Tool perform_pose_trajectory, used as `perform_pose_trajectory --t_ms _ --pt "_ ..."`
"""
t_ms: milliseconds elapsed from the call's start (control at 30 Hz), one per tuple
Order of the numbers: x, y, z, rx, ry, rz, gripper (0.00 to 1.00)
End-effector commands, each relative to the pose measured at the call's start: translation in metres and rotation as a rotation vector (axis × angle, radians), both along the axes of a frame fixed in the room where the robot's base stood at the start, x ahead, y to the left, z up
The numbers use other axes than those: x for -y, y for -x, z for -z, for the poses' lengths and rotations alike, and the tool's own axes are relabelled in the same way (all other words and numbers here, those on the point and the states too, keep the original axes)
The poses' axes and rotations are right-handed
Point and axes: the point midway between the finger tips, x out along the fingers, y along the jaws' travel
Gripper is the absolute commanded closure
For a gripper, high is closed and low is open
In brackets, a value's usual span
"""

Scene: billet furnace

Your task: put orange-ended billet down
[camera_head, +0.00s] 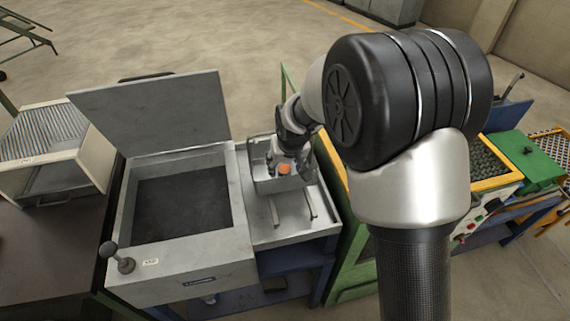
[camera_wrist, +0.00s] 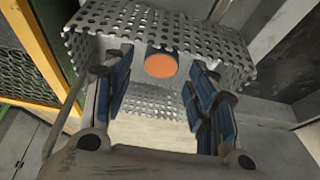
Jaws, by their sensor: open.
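The orange-ended billet (camera_wrist: 161,66) shows its round orange end in the wrist view, at a perforated metal basket (camera_wrist: 215,42). My gripper (camera_wrist: 160,105) is open, with its blue-padded fingers to the left and right below the orange end and a gap between them. In the head view the orange end (camera_head: 284,169) shows inside the grey basket (camera_head: 262,184), just below my gripper (camera_head: 290,152). The length of the billet is hidden, and I cannot tell what it rests on.
A grey furnace box (camera_head: 190,270) with its lid (camera_head: 155,115) raised stands left of the basket. A metal shelf (camera_head: 290,222) with two rails lies in front of the basket. A green and yellow machine (camera_head: 490,165) stands at the right. A ribbed tray (camera_head: 45,133) is at far left.

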Motion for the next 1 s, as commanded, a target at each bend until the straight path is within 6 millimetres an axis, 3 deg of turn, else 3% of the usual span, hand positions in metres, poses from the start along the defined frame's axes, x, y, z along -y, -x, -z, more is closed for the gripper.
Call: perform_pose_trajectory --t_ms 200,400,600,867,1000 --pt "0.005 0.018 -0.051 0.005 -0.001 0.000 0.48" --pt "0.009 0.033 -0.088 0.003 -0.001 0.000 0.48" --pt "0.012 0.042 -0.107 0.003 -0.001 0.000 0.48" --pt "0.014 0.045 -0.112 0.001 -0.001 0.001 0.48" --pt "0.032 0.061 -0.135 0.009 -0.002 0.026 0.48"
